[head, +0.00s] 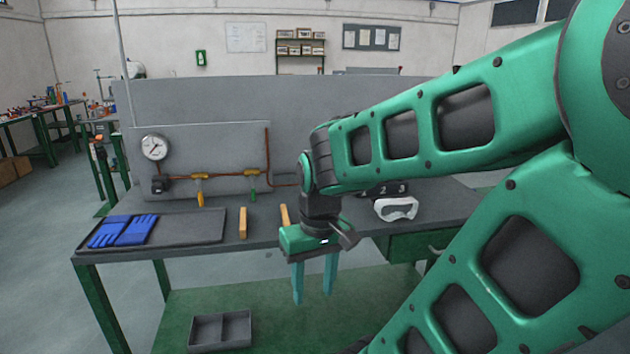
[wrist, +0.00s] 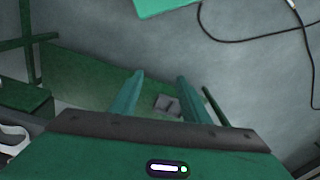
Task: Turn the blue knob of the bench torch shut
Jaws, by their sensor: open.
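I cannot make out the bench torch or its blue knob in either view. My arm hides part of the bench and panel in the head view. My gripper (head: 312,296) points down in front of the workbench's (head: 262,231) front edge, its fingers apart and empty. In the wrist view my gripper (wrist: 160,77) also shows open, with nothing between the fingers.
A panel on the bench carries a gauge (head: 154,147), an orange-handled valve (head: 200,190) and a green-handled valve (head: 253,190). Blue gloves (head: 124,231) lie on a dark tray (head: 192,228) at left. White goggles (head: 396,208) lie right. A grey bin (head: 220,329) sits low.

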